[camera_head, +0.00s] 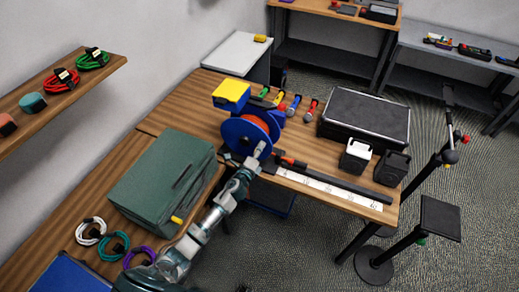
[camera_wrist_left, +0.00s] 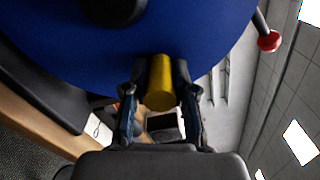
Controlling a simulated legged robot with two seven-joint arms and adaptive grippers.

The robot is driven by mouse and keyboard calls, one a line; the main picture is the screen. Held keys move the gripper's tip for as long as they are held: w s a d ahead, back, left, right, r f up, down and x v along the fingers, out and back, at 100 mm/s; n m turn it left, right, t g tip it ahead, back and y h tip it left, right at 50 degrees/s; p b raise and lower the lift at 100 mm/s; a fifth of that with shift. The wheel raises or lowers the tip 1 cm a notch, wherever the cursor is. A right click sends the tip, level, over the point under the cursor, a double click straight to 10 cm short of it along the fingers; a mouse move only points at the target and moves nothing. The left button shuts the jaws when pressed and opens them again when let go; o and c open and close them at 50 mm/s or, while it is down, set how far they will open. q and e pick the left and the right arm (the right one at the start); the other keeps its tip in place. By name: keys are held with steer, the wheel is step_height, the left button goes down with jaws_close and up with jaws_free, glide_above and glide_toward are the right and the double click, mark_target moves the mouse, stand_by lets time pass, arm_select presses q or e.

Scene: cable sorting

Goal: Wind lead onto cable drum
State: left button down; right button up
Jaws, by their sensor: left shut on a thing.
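The cable drum (camera_head: 236,133) stands on the wooden table, with blue flanges and orange-red lead (camera_head: 258,123) between them. My left gripper (camera_head: 258,153) is at the near side of the drum. In the left wrist view the blue flange (camera_wrist_left: 200,30) fills the top, and a yellow crank handle (camera_wrist_left: 160,82) sits between the two fingers of my left gripper (camera_wrist_left: 160,100), which are shut on it. The fingers hide part of the handle. The lead's free end cannot be made out. My right gripper is not in view.
A green case (camera_head: 155,175) lies left of my arm. A yellow-topped blue box (camera_head: 231,94) is behind the drum. A black case (camera_head: 365,115) and a white ruler strip (camera_head: 330,188) are to the right. Coiled cables (camera_head: 90,231) lie at the lower left.

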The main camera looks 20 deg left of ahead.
arm_select(q)
steer(key=shift+w+a+r, duration=0.1)
steer(key=shift+a+r, duration=0.05)
steer(key=shift+r, duration=0.05)
steer(key=c, duration=1.3)
jaws_free()
steer(key=o, duration=0.4)
steer(key=shift+f, duration=0.15)
steer(key=s, duration=0.8)
steer(key=s+a, duration=0.1)
steer(key=s, duration=0.2)
steer(key=shift+s, duration=0.4)
